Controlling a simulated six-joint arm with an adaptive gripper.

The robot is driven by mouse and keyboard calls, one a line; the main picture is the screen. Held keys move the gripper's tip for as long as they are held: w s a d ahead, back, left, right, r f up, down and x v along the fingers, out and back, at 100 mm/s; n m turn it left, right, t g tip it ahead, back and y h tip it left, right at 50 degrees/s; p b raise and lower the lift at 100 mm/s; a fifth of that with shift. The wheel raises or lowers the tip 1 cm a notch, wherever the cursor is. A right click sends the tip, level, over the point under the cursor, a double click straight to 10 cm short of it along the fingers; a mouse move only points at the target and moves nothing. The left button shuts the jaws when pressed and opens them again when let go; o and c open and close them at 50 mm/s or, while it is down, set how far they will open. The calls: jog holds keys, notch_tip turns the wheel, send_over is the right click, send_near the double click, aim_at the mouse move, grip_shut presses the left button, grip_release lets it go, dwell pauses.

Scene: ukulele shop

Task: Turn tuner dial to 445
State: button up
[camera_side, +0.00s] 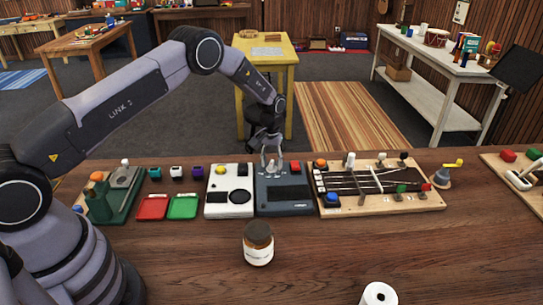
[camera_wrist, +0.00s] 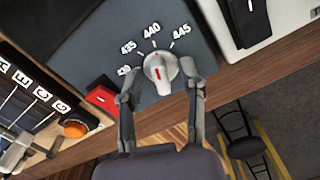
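The tuner is a dark grey-blue box (camera_side: 283,198) on the workbench; its top also shows in the wrist view (camera_wrist: 90,55). Its round silver dial (camera_wrist: 161,73) has a raised grip with a red mark. The labels 430, 435, 440 and 445 fan around its far side. The red mark points up and slightly left, roughly at 440; 445 is up and to the right. My gripper (camera_wrist: 161,75) is open, with one finger on each side of the dial. The right finger looks very close to it; contact is unclear. In the side view my gripper (camera_side: 272,158) is over the tuner's back edge.
A white box (camera_side: 229,204) stands against the tuner's left side. A wooden board with strings (camera_side: 400,203) is close on its right. A red button (camera_wrist: 102,98) is left of the dial in the wrist view. A jar (camera_side: 258,244) stands in front, with clear bench around it.

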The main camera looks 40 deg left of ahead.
jog(key=shift+c, duration=0.2)
grip_shut()
jog(key=m, duration=0.3)
jog(key=shift+m, duration=2.4)
jog(key=shift+o, duration=0.2)
grip_release()
jog(key=shift+a, duration=0.1)
